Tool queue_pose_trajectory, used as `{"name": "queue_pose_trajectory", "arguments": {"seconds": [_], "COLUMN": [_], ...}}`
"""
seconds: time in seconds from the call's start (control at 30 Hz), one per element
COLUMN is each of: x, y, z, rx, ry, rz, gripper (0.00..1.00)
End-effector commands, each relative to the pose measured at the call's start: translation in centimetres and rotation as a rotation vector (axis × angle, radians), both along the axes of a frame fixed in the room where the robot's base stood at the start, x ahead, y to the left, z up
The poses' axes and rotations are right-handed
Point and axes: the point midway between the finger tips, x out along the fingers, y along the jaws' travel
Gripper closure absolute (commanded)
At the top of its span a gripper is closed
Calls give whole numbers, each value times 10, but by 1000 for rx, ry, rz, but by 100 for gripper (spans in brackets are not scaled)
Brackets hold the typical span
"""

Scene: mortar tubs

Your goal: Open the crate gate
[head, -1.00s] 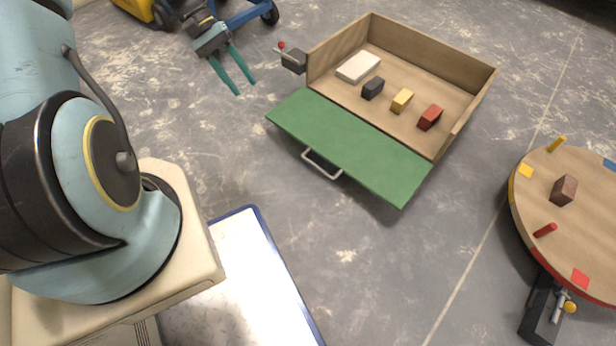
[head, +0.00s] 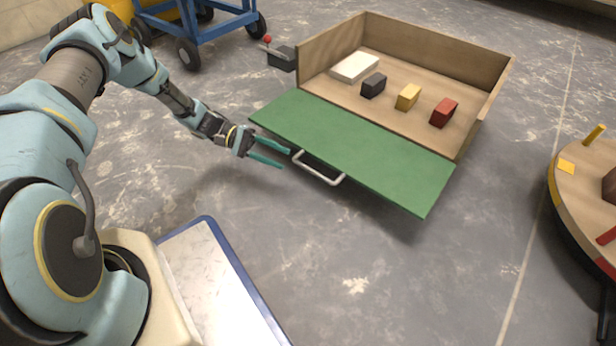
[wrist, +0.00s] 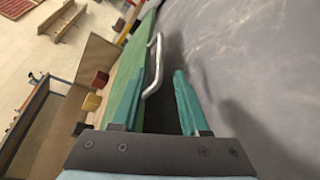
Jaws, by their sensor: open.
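The wooden crate (head: 335,42) stands on the floor with its green gate (head: 350,150) swung down and outward on the near side. The gate's light metal handle (head: 318,170) is on its outer edge. My gripper (head: 284,159) is open and empty, just left of the handle, with its teal fingers pointing toward it. In the wrist view the handle (wrist: 154,68) shows beyond and between the open fingers (wrist: 158,85), close to the left finger; I cannot tell if they touch. A latch with a red knob (head: 267,40) sits by the crate's left wall.
White, dark, yellow (head: 407,97) and red (head: 443,112) blocks lie inside the crate. A round wooden table (head: 575,190) stands at the right. A blue cart (head: 205,30) is behind my arm. The floor before the gate is clear.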

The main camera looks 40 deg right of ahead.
Motion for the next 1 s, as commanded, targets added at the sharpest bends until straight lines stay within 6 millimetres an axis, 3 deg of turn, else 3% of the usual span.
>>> {"name": "queue_pose_trajectory", "arguments": {"seconds": [0.53,1.0], "x": [-73,-85], "y": [-47,-55], "z": [-20,-20], "rx": [1,2], "ry": [-1,-2], "rz": [-3,-1], "gripper": [55,55]}}
